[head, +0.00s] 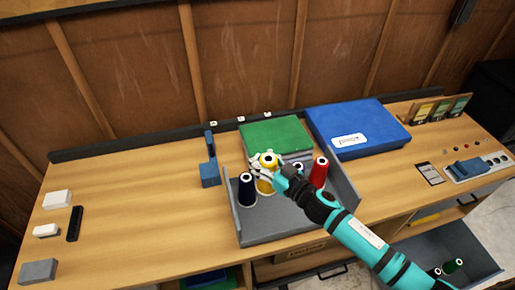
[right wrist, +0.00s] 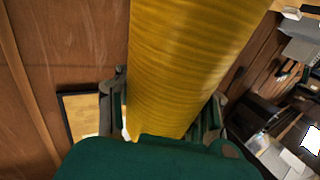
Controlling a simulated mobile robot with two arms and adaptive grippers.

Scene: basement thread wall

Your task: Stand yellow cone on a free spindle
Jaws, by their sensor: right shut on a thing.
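The yellow cone (head: 264,187) is upright over the grey tray (head: 285,230) in the head view. My right gripper (head: 266,172) is shut around its middle. In the right wrist view the yellow cone (right wrist: 185,65) fills the space between the fingers of my right gripper (right wrist: 170,115). I cannot tell whether its base touches the tray. A navy cone (head: 246,190) stands just left of it and a red cone (head: 319,172) to the right. Another cone (head: 298,166) is mostly hidden behind my gripper. No bare spindle shows clearly. My left gripper is out of view.
A green box (head: 275,134) and a blue case (head: 358,127) lie behind the tray. A blue upright holder (head: 210,170) stands to its left. An open drawer (head: 440,248) at lower right holds dark green cones (head: 453,266).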

